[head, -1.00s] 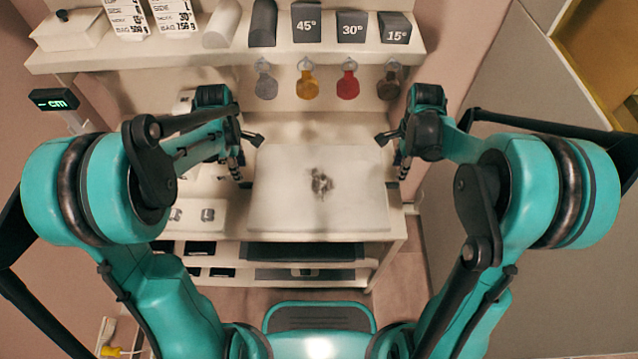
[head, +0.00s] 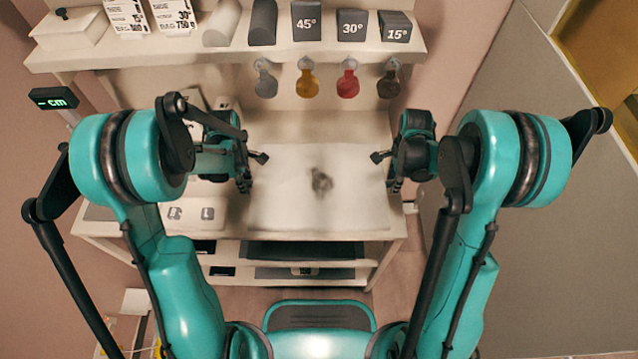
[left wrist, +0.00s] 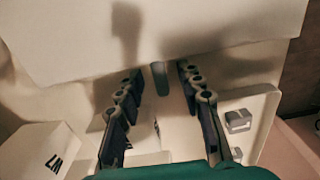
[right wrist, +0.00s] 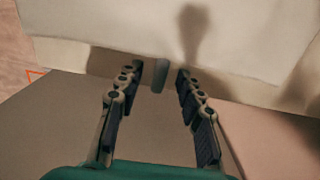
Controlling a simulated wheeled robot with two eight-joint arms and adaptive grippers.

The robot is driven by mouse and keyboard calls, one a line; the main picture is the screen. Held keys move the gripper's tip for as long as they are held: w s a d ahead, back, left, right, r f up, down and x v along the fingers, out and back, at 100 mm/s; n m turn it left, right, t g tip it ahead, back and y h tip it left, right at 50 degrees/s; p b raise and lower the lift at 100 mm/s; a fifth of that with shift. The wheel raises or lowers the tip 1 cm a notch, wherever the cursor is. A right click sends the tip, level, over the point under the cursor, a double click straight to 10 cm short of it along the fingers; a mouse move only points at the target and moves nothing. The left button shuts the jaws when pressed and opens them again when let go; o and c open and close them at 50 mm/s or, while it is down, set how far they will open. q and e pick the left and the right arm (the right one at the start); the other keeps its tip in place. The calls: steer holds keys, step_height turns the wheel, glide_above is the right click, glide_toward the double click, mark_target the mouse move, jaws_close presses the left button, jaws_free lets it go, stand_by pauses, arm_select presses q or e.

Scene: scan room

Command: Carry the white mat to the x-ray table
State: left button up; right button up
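The white mat (head: 285,205) is a thick pale slab with a dark smudge in its middle, lying flat on a cabinet top. My left gripper (head: 247,178) is at its left edge and my right gripper (head: 391,178) at its right edge. In the left wrist view, the left fingers (left wrist: 158,75) are spread, with the mat's edge (left wrist: 150,35) at their tips. In the right wrist view, the right fingers (right wrist: 155,75) are likewise spread at the mat's edge (right wrist: 130,40). Whether the tips touch the mat is unclear. I cannot identify the x-ray table.
An upper shelf (head: 120,58) behind holds dark angle blocks (head: 308,24), with coloured tags (head: 348,82) hanging below. L and R marker boxes (head: 190,213) lie left of the mat. The cabinet has open lower shelves (head: 305,251). A grey panel (head: 535,120) stands at the right.

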arm_select(q)
jaws_close()
arm_select(e)
jaws_close()
arm_select(q)
steer(key=shift+r, duration=0.1)
